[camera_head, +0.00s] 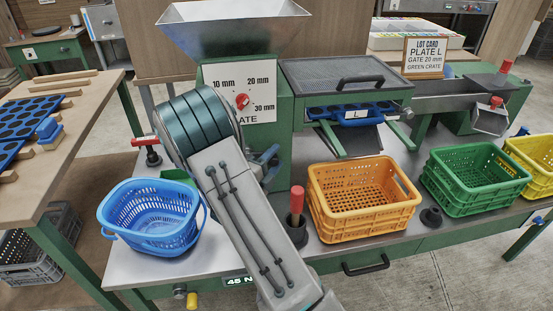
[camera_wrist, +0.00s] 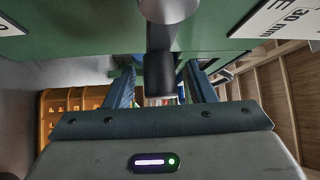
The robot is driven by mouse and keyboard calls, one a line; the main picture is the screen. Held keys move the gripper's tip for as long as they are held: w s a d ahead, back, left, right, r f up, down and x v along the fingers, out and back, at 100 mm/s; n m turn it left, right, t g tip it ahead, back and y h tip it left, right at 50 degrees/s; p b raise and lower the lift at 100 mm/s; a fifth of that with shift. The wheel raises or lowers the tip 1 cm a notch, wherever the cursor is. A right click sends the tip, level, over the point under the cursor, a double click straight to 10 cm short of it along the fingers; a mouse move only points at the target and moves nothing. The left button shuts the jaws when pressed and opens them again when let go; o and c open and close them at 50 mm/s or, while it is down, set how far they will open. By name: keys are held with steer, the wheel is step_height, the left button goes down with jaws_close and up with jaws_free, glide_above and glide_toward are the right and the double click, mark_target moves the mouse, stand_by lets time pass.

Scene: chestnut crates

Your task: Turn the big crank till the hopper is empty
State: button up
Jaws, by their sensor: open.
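The hopper (camera_head: 232,32) is a steel funnel on top of the green machine (camera_head: 285,125). Its visible inner walls are bare; its bottom is hard to see. My gripper (camera_head: 268,160) is mostly hidden behind my arm, at the machine's front. In the wrist view my gripper (camera_wrist: 160,76) has its two blue fingers apart. A grey shaft with a dark end (camera_wrist: 160,72) shows between or just beyond them; I cannot tell whether it belongs to the big crank or whether they touch it. I cannot make out the big crank clearly in the head view.
A gate dial (camera_head: 242,100) reads 10, 20 and 30 mm. A lot card (camera_head: 425,58) names plate L, gate 20 mm, green crate. A blue basket (camera_head: 150,240), orange crate (camera_head: 365,212), green crate (camera_head: 470,195) and red-topped post (camera_head: 297,200) crowd the bench.

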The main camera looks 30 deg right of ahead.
steer(key=shift+w+d+r, duration=0.1)
steer(key=shift+w+d, duration=0.25)
steer(key=shift+d, duration=0.25)
jaws_close()
steer(key=shift+a, duration=0.1)
